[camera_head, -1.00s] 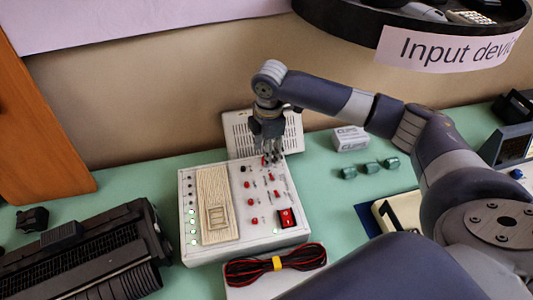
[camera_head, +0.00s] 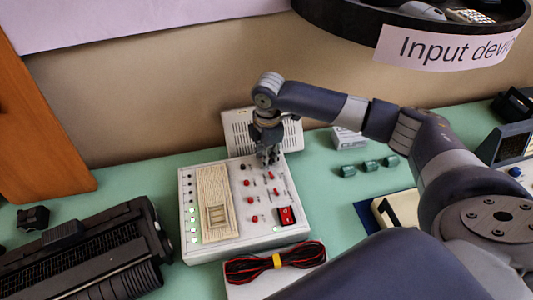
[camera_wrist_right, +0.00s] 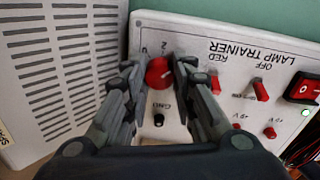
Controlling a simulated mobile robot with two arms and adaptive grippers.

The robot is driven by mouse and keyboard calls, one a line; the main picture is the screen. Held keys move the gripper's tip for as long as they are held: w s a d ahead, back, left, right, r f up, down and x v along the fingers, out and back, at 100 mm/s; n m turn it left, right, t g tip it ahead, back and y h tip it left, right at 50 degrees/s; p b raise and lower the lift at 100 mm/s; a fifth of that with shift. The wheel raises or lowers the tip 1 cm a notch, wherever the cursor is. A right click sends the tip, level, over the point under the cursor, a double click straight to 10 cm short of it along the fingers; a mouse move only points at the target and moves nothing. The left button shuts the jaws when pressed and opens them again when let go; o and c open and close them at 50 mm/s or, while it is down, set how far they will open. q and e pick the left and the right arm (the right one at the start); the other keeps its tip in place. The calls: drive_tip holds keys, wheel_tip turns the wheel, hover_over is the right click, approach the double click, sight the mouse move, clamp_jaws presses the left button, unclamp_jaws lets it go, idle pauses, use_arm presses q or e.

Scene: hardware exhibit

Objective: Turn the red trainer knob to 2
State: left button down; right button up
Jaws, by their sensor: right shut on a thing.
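The white lamp trainer box (camera_head: 246,237) lies on the green table with its panel facing up. In the right wrist view its lettering (camera_wrist_right: 250,48) appears upside down. The red trainer knob (camera_wrist_right: 158,72) is between the two fingers of my right gripper (camera_wrist_right: 158,78), which is shut on it. A "2" is printed just above the knob in that view. I cannot tell exactly where the knob points. In the head view my right gripper (camera_head: 268,162) reaches down to the back part of the panel and mostly hides the knob. My left gripper is not in view.
A black terminal post (camera_wrist_right: 158,120), red toggle switches (camera_wrist_right: 261,90) and a red rocker switch (camera_wrist_right: 302,88) are near the knob. A vented white box (camera_head: 238,132) stands close behind. Coiled red-black cable (camera_head: 272,263) lies in front; a black typewriter-like machine (camera_head: 85,255) stands left.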

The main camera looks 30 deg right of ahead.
drive_tip(key=shift+r+n+p, duration=0.15)
drive_tip(key=shift+n+p, duration=0.55)
drive_tip(key=shift+p, duration=0.15)
drive_tip(key=shift+n+p, duration=1)
drive_tip(key=shift+n, duration=0.1)
drive_tip(key=shift+n+p, duration=0.6)
drive_tip(key=shift+n, duration=0.6)
drive_tip(key=shift+n+p, duration=0.35)
drive_tip(key=shift+n, duration=0.95)
drive_tip(key=o, duration=1.1)
